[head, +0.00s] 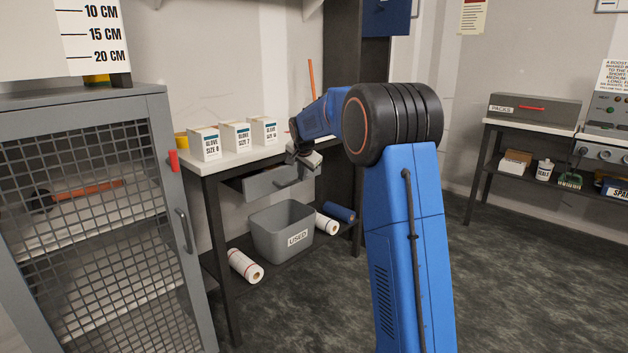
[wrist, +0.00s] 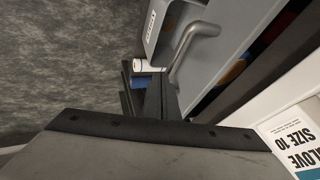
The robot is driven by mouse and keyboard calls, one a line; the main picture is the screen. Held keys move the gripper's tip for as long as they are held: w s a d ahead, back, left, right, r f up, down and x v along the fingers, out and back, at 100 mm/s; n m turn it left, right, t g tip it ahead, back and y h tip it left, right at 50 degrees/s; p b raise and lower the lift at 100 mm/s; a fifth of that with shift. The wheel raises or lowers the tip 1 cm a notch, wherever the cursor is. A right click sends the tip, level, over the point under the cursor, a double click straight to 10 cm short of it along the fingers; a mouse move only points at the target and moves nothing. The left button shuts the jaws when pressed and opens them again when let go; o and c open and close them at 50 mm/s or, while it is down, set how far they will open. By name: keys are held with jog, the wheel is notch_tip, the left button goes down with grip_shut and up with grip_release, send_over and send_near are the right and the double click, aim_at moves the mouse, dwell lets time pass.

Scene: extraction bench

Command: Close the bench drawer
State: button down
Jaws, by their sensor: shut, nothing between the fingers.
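The bench drawer (head: 272,182) is a grey box under the white-topped bench (head: 238,157), and it stands out from the bench. In the wrist view the grey drawer front (wrist: 222,42) carries a bar handle (wrist: 186,52), and coloured things show in the gap behind the front. My gripper (head: 300,162) is shut and empty at the drawer, below the bench top's edge. In the wrist view its dark fingers (wrist: 155,98) are close to one end of the handle. I cannot tell whether they touch it.
Several glove boxes (head: 236,136) stand on the bench. Below are a grey bin (head: 283,232) marked USED, white rolls (head: 245,265) and a blue roll (head: 340,211). A mesh-door cabinet (head: 95,200) stands at left. The floor (head: 500,270) at right is clear.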

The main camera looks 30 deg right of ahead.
jog(key=w, duration=0.1)
jog(key=w+a, duration=0.1)
jog(key=shift+w+r, duration=0.1)
jog(key=shift+w, duration=0.25)
jog(key=shift+w+r, duration=0.1)
